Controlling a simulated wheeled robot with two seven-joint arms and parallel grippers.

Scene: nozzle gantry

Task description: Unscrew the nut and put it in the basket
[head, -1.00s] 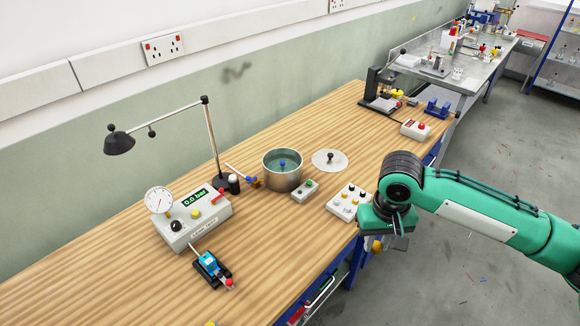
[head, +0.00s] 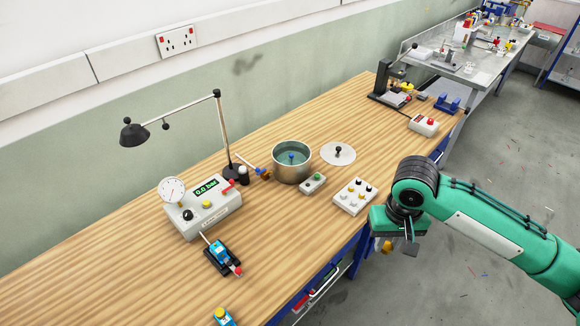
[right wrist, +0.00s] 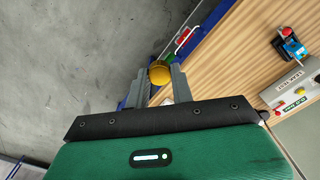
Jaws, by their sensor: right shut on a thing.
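My right gripper (head: 396,243) hangs off the front edge of the wooden bench, over the grey floor. In the right wrist view, its two grey fingers (right wrist: 160,82) are shut on a rounded brass-yellow nut (right wrist: 159,72), held at the fingertips. The nut (head: 387,246) also shows as a small yellow piece under my gripper in the head view. The fingers partly hide it. My left gripper is not in view. I cannot make out a basket for certain.
The wooden bench (head: 150,272) carries a gauge box (head: 205,212), a blue clamp-like device (head: 220,258), a metal pot (head: 291,163), a lamp (head: 133,134) and a button panel (head: 354,196). The panel lies close to my right arm.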

